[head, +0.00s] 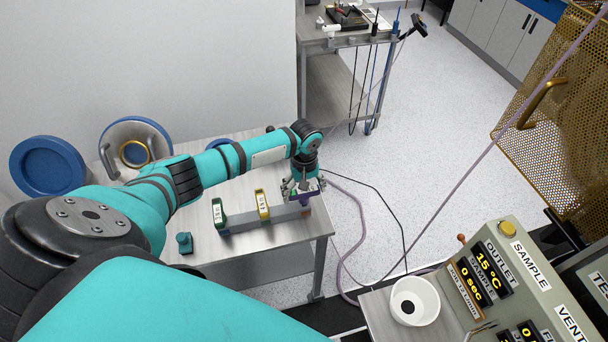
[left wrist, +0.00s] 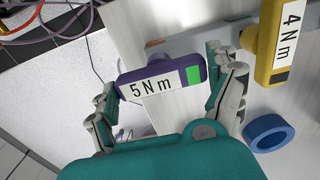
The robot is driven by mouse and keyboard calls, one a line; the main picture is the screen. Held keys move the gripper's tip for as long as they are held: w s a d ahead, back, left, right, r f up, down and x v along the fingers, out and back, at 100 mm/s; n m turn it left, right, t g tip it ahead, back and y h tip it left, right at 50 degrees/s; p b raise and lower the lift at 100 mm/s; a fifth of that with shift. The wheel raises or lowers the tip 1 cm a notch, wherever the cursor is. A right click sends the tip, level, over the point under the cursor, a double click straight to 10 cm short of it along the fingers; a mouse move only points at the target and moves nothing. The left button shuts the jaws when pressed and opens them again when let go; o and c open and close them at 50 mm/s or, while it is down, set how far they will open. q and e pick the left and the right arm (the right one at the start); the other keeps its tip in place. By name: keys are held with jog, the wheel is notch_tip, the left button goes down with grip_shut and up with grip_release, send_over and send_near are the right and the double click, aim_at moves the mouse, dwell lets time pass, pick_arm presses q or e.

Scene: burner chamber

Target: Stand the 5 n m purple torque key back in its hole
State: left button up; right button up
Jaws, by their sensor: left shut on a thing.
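The purple torque key, labelled "5 N m", lies between the fingers of my left gripper (head: 304,186). In the left wrist view the purple key (left wrist: 190,71) shows its label and a green patch, with a finger at each end of its handle. The gripper is shut on it. In the head view it is over the right end of the grey key block (head: 265,222). The key's shaft is hidden under its handle, so I cannot tell whether it is in a hole. My right gripper is not in view.
A yellow key (head: 262,203), labelled "4 N m" in the left wrist view, and a green key (head: 219,212) stand in the block. A blue ring (left wrist: 268,132) shows beside the yellow key. A small teal object (head: 184,243) stands on the table (head: 300,240) left of the block.

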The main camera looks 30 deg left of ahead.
pick_arm(q)
jog(key=shift+f, duration=0.15)
jog(key=o, duration=1.4)
jog(key=shift+o, duration=0.2)
